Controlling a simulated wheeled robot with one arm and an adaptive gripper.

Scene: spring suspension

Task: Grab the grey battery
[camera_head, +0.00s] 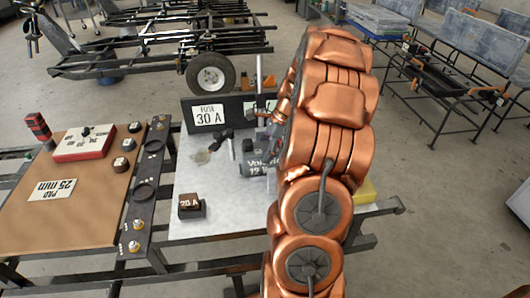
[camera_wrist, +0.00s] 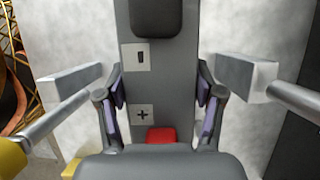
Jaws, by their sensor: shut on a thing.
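In the wrist view the battery (camera_wrist: 160,85) lies between my fingers, with plus and minus labels, a red terminal and a black terminal. My gripper (camera_wrist: 161,102) is shut on it, with a purple-padded finger at each side. In the head view my gripper is mostly hidden behind my arm. I cannot tell whether the battery touches the table.
A "FUSE 30 A" panel (camera_head: 208,113) stands behind the battery. A dark "70 A" block (camera_head: 191,206) sits at the front. A brown board (camera_head: 70,212) with a red-and-white box (camera_head: 84,143) lies left, beside a dark strip of small parts (camera_head: 146,190). The white surface front is mostly clear.

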